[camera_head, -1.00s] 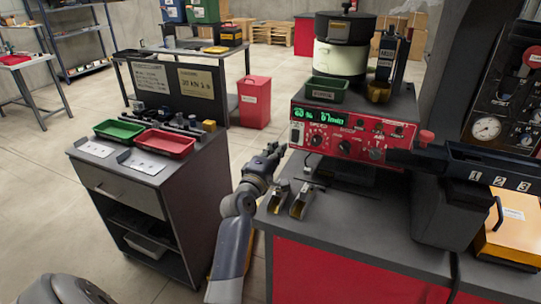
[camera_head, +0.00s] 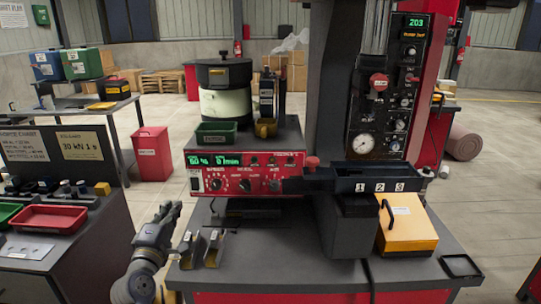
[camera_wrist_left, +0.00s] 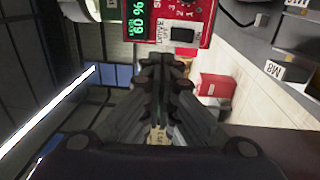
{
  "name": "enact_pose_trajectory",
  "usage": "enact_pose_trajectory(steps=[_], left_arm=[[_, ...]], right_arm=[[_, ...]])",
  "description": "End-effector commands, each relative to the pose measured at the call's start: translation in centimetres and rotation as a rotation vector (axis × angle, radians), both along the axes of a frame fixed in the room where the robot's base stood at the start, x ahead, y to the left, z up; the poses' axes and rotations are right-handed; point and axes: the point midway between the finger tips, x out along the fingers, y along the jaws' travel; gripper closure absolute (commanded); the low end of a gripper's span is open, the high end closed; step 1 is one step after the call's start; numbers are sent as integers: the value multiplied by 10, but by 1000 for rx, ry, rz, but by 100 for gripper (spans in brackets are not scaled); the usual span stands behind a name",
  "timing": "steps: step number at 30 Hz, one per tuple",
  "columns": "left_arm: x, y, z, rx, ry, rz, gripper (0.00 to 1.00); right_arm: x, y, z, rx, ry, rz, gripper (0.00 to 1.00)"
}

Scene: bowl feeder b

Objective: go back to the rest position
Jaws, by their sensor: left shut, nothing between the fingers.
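My left gripper (camera_head: 168,212) rises at the lower left of the head view, in the gap between the side cabinet and the feeder bench. Its fingers are closed together and hold nothing. In the left wrist view the closed fingers (camera_wrist_left: 160,75) point toward the red control box (camera_wrist_left: 185,20), with clear space between them. My right gripper is outside both views.
The red control box (camera_head: 240,181) with the bowl feeder (camera_head: 224,95) stands on the bench (camera_head: 300,262). Two small metal holders (camera_head: 213,248) lie close to my left gripper. A red tray (camera_head: 47,219) is on the left cabinet. A red bin (camera_head: 152,155) stands behind.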

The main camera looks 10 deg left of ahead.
Motion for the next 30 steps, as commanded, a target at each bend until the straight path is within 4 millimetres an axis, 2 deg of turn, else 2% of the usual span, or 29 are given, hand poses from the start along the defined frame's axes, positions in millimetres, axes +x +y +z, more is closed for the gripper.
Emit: enact_pose_trajectory(steps=[2, 5, 8, 11, 12, 15, 18, 24, 30], left_arm=[[-1, -6, -5, 28, 26, -14, 100], [-9, -30, -27, 144, 132, -75, 100], [-30, -70, -68, 353, 314, -189, 100], [-68, -113, -119, 601, 521, -345, 100], [-88, -127, -138, 697, 599, -413, 100], [-140, -157, -178, 909, 767, -581, 100], [-188, -175, -205, 1070, 888, -730, 100], [-270, -194, -234, 1285, 1046, -979, 100], [-342, -203, -244, 1436, 1151, -1207, 100]], right_arm=[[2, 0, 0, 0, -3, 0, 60], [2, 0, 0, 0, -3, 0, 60], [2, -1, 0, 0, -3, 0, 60], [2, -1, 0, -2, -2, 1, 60], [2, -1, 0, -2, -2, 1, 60], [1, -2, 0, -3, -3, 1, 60], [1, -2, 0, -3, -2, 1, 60], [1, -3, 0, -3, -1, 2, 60], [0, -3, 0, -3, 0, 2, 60]])
